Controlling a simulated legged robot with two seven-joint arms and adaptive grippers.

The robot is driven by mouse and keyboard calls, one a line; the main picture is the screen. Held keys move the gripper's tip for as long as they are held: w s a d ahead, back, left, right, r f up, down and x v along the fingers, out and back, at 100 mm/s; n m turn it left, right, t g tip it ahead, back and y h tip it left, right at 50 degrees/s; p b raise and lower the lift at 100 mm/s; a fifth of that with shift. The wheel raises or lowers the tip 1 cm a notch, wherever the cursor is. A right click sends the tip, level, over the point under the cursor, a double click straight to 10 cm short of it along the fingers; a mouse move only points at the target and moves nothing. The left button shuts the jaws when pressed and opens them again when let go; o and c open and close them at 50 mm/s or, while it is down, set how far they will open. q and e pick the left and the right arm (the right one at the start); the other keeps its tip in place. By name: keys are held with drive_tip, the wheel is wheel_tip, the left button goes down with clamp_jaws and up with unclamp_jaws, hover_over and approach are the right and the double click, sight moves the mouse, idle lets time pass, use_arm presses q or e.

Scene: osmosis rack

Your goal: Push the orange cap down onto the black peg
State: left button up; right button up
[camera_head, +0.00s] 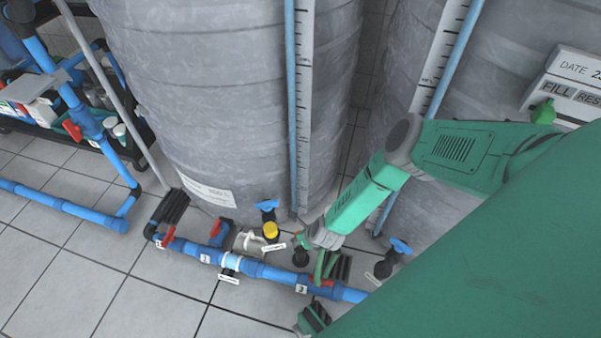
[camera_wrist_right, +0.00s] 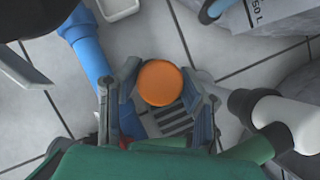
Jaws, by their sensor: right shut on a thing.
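The round orange cap (camera_wrist_right: 160,82) sits between the two fingers of my right gripper (camera_wrist_right: 160,98) in the right wrist view. The fingers are closed against its sides, and its flat top faces the camera. In the head view the green right arm reaches down to the pipes, with the right gripper (camera_head: 322,262) low near the tank base. The cap cannot be made out there. The black peg is not identifiable in either view; whether it is under the cap cannot be told.
Blue pipes (camera_head: 265,271) with red handles and numbered tags run along the tiled floor. Large grey tanks (camera_head: 225,90) stand close behind. A yellow cap (camera_head: 271,230) and a blue valve (camera_head: 400,246) flank the arm. Open floor (camera_head: 130,275) lies to the left.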

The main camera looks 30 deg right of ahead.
drive_tip(key=shift+f+b, duration=1.4)
drive_tip(key=shift+f, duration=0.7)
drive_tip(key=shift+b, duration=0.65)
idle(0.7)
drive_tip(key=shift+f, duration=0.35)
drive_tip(key=o, duration=0.9)
drive_tip(key=v, duration=0.7)
drive_tip(key=shift+s+r, duration=0.15)
drive_tip(key=shift+r, duration=0.1)
